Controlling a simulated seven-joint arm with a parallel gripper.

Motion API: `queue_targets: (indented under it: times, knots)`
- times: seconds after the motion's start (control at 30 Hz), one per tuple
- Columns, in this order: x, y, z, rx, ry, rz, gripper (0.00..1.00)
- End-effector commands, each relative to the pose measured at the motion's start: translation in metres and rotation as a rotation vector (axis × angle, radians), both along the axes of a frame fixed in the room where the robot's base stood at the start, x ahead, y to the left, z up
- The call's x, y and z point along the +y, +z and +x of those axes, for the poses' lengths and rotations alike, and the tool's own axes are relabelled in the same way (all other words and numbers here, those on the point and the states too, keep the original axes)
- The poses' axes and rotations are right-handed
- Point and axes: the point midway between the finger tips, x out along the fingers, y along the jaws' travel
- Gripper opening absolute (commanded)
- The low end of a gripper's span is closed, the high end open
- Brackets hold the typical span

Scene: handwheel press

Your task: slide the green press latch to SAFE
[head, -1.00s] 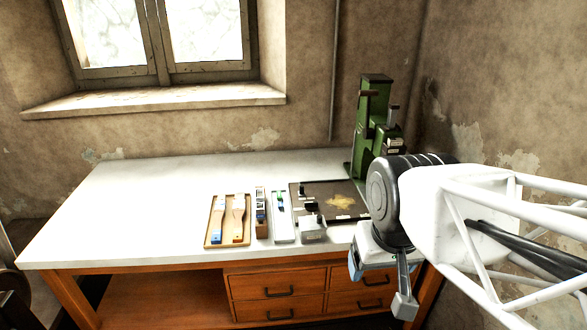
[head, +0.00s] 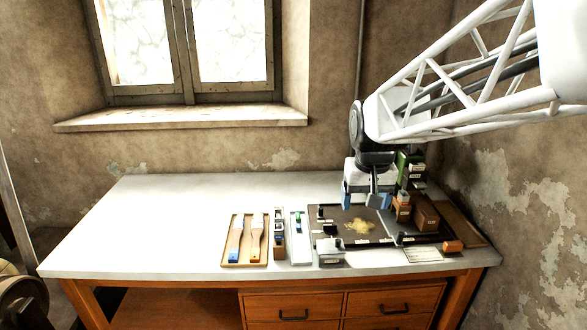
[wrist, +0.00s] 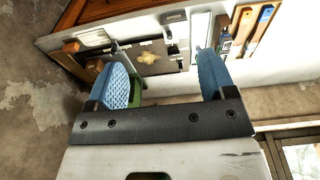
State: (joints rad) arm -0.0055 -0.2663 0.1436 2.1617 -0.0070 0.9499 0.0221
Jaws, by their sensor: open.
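The green press (head: 408,165) stands at the back right of the bench, largely hidden behind my arm and gripper. A green part of it shows beside the left finger in the wrist view (wrist: 136,90). I cannot make out its latch or any SAFE mark. My gripper (head: 366,201) is open and empty, its blue fingers pointing down beside the press, to its left in the head view. Both fingers also show spread apart in the wrist view (wrist: 163,75).
A dark board (head: 335,215) with a yellowish patch lies below my gripper. Brown blocks (head: 426,217) stand at its right. A wooden brush tray (head: 231,262), a narrow holder (head: 279,253) and a white tray (head: 307,257) lie left. The bench's left side is clear.

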Motion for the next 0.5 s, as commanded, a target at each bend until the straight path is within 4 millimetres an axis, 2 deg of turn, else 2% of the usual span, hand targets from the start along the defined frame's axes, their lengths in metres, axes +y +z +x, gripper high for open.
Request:
queue_targets:
  times: [0.03,0.5]
  knots:
    - [0.001,-0.003,0.014,0.007,0.001,0.0,0.77]
    - [0.006,-0.026,0.133,0.047,0.004,0.002,0.77]
